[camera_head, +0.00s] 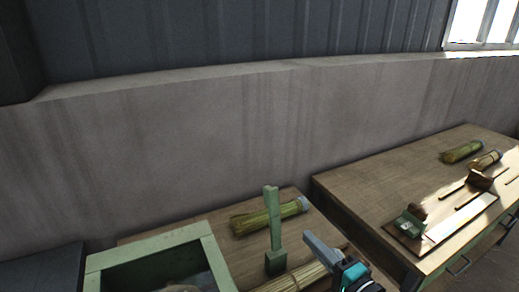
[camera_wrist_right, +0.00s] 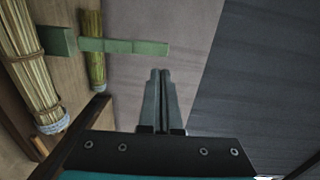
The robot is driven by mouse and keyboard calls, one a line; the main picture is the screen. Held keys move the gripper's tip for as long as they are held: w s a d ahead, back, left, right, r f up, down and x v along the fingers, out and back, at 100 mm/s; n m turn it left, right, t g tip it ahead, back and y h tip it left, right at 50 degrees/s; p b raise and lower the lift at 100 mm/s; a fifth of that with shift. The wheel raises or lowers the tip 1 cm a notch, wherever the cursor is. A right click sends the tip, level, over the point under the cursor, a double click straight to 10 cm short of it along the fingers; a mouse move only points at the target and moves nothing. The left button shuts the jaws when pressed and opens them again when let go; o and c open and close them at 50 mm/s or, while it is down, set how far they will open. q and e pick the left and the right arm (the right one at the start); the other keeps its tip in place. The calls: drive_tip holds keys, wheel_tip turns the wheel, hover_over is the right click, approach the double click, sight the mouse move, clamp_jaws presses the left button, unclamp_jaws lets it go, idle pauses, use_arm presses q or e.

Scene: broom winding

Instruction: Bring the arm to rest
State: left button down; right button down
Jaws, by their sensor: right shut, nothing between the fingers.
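My right gripper (camera_head: 322,252) is in the lower middle of the head view, over the near workbench and beside a green upright post (camera_head: 274,230). In the right wrist view its two fingers (camera_wrist_right: 165,84) are together with nothing between them. The fingers are apart from the post, which also shows in the wrist view (camera_wrist_right: 120,46). My left gripper is in neither view.
A green-and-straw bundle (camera_head: 268,216) lies behind the post, and a straw bundle (camera_head: 294,279) lies in front of it. A green-framed box (camera_head: 204,236) stands to the left. A second workbench (camera_head: 365,185) at right holds bundles and tools. A concrete wall (camera_head: 180,150) runs behind.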

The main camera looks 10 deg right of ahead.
drive_tip(key=s+a+f+n+g, duration=0.6)
drive_tip(key=s+f+n+g, duration=0.25)
drive_tip(key=s+n, duration=0.25)
drive_tip(key=s+d+f+n+g+h, duration=0.4)
drive_tip(key=s+d+h, duration=0.25)
drive_tip(key=s, duration=0.45)
wheel_tip(320, 180, down, 25)
drive_tip(key=s+g+b, duration=0.1)
drive_tip(key=b, duration=0.2)
drive_tip(key=s+d+f+g+b, duration=0.1)
drive_tip(key=s+d+f+b, duration=0.1)
drive_tip(key=s+f, duration=1.4)
drive_tip(key=shift+d+f+n+g+b, duration=0.3)
drive_tip(key=shift+f+n+g+b, duration=0.1)
drive_tip(key=shift+f+b, duration=0.35)
